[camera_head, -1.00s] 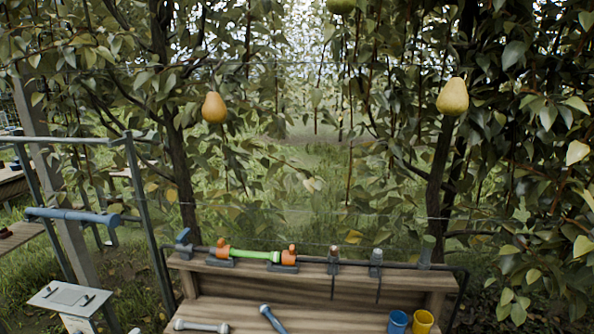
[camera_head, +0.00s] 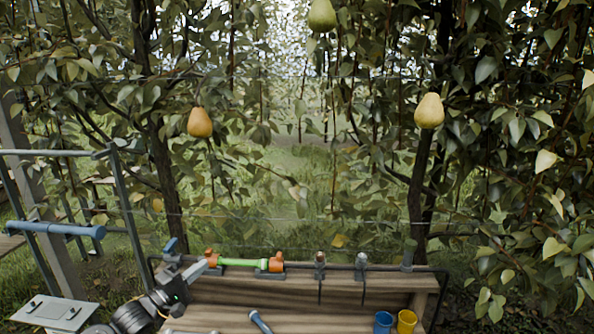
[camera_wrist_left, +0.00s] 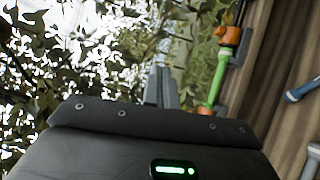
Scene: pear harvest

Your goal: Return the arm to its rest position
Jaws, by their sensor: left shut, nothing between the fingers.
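My left gripper (camera_head: 196,270) comes in from the lower left in the head view. Its fingers are closed together with nothing between them. They appear in front of the left end of the wooden bench, close in the picture to the tool with the green handle and orange ends (camera_head: 240,263); I cannot tell whether they touch. In the left wrist view the closed fingers (camera_wrist_left: 161,86) point toward leaves, with the green and orange tool (camera_wrist_left: 219,75) to their right. My right gripper is in neither view.
The wooden bench (camera_head: 345,283) holds a blue-handled tool (camera_head: 260,322), a blue cup (camera_head: 383,322) and a yellow cup (camera_head: 406,321). Pears hang at left (camera_head: 200,122), right (camera_head: 429,111) and top (camera_head: 322,15). A metal frame with a blue bar (camera_head: 57,229) stands left.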

